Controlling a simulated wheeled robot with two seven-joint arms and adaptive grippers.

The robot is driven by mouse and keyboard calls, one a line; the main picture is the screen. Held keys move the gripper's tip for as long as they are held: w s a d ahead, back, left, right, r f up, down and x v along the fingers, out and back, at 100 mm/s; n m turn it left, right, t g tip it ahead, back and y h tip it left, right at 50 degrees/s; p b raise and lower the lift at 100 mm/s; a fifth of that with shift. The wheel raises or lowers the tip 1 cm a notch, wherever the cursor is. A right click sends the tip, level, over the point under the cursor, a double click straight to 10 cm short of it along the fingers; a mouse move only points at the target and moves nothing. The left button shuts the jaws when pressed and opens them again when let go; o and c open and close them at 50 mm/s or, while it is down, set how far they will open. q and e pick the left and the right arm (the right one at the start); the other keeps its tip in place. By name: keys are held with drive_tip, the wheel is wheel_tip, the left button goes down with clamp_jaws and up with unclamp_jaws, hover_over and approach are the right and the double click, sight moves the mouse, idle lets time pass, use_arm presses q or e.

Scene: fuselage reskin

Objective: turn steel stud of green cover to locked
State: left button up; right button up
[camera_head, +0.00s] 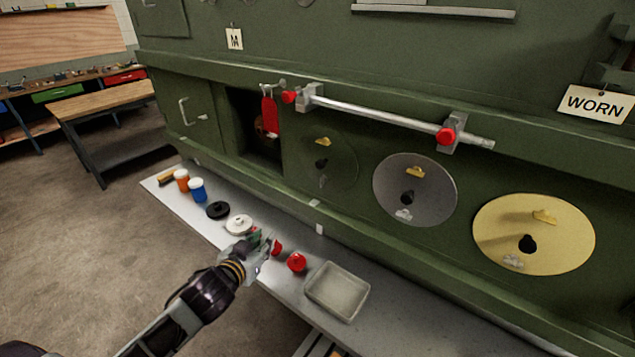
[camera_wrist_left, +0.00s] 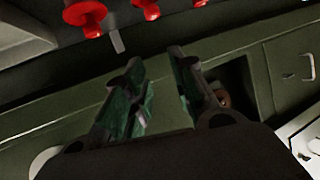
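The green cover (camera_head: 340,172) is a round disc on the green wall, nearly the wall's own colour, left of the grey disc. It has a yellow tab (camera_head: 323,142) near its top and a dark knob (camera_head: 321,163) at its middle. Its steel stud is too small and dim to make out, so I cannot tell its position. My left gripper (camera_head: 265,241) is over the shelf, below and left of the green cover and apart from it. In the left wrist view its green-padded fingers (camera_wrist_left: 165,92) stand apart with nothing between them. My right gripper is not in view.
The grey disc (camera_head: 430,182) and yellow disc (camera_head: 560,240) are to the right. A steel bar (camera_head: 380,116) with red knobs runs above. The shelf holds a tray (camera_head: 337,291), red knobs (camera_head: 297,262), a white disc (camera_head: 239,225), a black ring (camera_head: 218,210) and bottles (camera_head: 198,190).

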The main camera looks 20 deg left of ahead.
use_arm(q)
drive_tip(key=d+r+m+t+h, duration=0.1)
drive_tip(key=d+r+h, duration=0.2)
drive_tip(key=r, duration=0.3)
drive_tip(key=w+d+r+m+t+h, duration=0.1)
drive_tip(key=d+r+m+t+h, duration=0.1)
drive_tip(key=r, duration=0.4)
drive_tip(key=shift+w+d+m+h, duration=0.15)
drive_tip(key=shift+d+m+h, duration=0.15)
drive_tip(key=shift+d+h, duration=0.4)
drive_tip(key=shift+w+f, duration=0.1)
